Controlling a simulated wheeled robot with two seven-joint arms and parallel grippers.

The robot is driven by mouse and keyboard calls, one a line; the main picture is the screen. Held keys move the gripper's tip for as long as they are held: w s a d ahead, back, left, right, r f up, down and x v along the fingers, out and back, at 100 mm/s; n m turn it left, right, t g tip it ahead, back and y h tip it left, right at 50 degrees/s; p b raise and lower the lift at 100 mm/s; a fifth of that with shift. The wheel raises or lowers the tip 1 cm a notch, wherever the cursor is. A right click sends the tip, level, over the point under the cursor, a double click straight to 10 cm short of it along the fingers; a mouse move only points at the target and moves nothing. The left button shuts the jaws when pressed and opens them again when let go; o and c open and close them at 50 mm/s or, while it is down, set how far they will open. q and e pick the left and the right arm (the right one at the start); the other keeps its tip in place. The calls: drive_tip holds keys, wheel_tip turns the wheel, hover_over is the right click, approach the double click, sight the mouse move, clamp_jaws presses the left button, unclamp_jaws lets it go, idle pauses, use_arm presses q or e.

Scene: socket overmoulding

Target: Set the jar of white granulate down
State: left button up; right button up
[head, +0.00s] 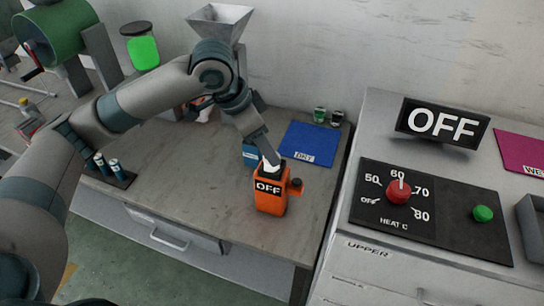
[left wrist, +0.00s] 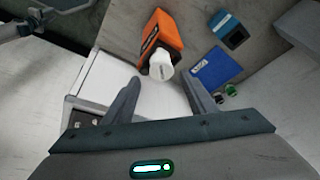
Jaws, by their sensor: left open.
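My left gripper (head: 268,153) is open, just above the orange box marked OFF (head: 270,200). In the left wrist view its two fingers (left wrist: 160,88) stand wide apart with nothing gripped. A white rounded piece (left wrist: 162,66) is at the end of the orange box (left wrist: 160,35), ahead of the fingers; it also shows in the head view (head: 270,168) under the gripper. I cannot tell whether this is the jar of white granulate. Two small jars, one green-topped (head: 320,113) and one dark-topped (head: 337,117), stand behind the blue DRY mat (head: 308,145). My right gripper is not in view.
A blue box (head: 250,154) stands just behind the orange one. The cabinet with the heat dial (head: 399,191) and an OFF sign (head: 441,124) is on the right. A grey hopper (head: 220,22) is at the back. The bench front (head: 190,212) is clear.

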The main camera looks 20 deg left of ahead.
use_arm(q)
drive_tip(key=v, duration=0.6)
drive_tip(key=shift+r, duration=0.1)
idle(0.3)
idle(0.9)
